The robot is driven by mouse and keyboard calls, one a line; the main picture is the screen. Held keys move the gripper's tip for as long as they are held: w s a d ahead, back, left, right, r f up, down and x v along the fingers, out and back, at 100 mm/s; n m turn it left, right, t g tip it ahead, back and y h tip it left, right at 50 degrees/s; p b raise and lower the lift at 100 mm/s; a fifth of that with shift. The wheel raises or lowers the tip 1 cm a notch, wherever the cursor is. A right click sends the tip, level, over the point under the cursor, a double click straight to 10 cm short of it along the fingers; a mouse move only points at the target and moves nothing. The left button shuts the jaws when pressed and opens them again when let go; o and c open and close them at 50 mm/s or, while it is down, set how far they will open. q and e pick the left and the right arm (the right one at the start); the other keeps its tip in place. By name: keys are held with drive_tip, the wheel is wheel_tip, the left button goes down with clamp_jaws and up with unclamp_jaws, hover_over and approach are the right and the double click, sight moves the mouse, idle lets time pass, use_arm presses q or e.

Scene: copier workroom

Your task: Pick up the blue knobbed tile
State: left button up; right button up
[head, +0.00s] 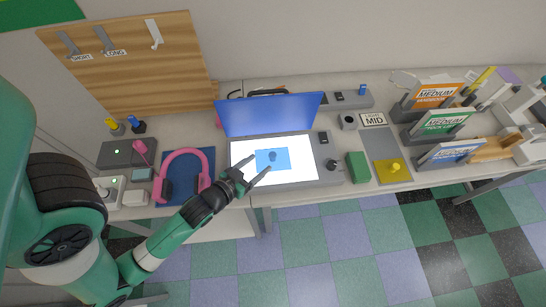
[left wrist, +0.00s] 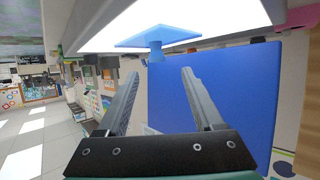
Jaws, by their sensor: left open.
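The blue knobbed tile (head: 278,153) lies flat on the bright white glass of the copier (head: 305,177), whose blue lid (head: 270,114) stands open behind it. In the left wrist view the tile (left wrist: 150,41) appears upside down, with its knob between and beyond my fingertips. My left gripper (head: 256,167) is open and empty at the tile's near left side, its fingers pointing toward the knob. The left wrist view shows both fingers (left wrist: 160,75) apart, with a gap to the knob. My right gripper is not in view.
Pink headphones (head: 184,175) lie on a blue mat left of the copier. A green block (head: 357,166) and a yellow knobbed tile (head: 393,168) are to its right. Labelled file holders (head: 440,127) stand farther right. The raised lid bounds the space behind the tile.

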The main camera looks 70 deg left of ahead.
sight(272, 156)
use_arm(q)
drive_tip(key=x, duration=0.5)
drive_tip(key=shift+w+f, duration=0.1)
drive_tip(key=shift+w, duration=0.35)
clamp_jaws()
